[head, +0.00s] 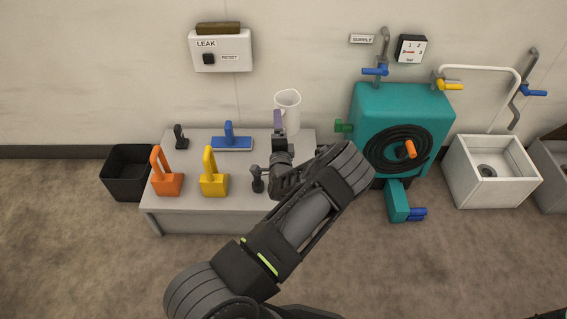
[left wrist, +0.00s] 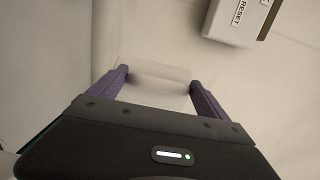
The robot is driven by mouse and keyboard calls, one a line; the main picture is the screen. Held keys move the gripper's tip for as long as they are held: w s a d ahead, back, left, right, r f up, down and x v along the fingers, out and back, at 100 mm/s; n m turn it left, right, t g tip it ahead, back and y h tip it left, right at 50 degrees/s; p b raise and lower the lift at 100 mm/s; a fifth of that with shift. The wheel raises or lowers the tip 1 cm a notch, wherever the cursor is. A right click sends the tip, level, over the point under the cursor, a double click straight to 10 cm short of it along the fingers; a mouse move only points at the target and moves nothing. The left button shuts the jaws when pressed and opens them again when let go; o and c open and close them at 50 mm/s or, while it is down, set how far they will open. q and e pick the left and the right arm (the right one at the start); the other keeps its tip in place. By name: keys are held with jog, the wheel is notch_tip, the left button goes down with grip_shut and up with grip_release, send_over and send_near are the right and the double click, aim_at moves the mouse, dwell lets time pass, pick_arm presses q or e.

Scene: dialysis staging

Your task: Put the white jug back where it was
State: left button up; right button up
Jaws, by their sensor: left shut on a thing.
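The white jug (head: 290,101) is upright at the back right of the grey table (head: 240,215) in the head view. My left gripper (head: 279,118) is at the jug's left side, with a purple finger against it. In the left wrist view the two purple fingers of the left gripper (left wrist: 159,77) are on either side of a pale white part of the jug (left wrist: 155,88), shut on it. The jug's lower part is partly hidden, so I cannot tell whether it touches the table. My right gripper is not in view.
Orange (head: 167,184) and yellow (head: 213,184) handled tools, a blue-handled block (head: 232,143) and small dark handles stand on the table. A black bin (head: 125,185) is left; a teal machine (head: 378,110) with a coiled hose and a white sink (head: 490,182) are right.

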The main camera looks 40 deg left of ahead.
pick_arm(q)
jog(key=shift+s+a+f, duration=0.2)
jog(key=shift+a+f, duration=0.5)
jog(key=shift+f, duration=0.2)
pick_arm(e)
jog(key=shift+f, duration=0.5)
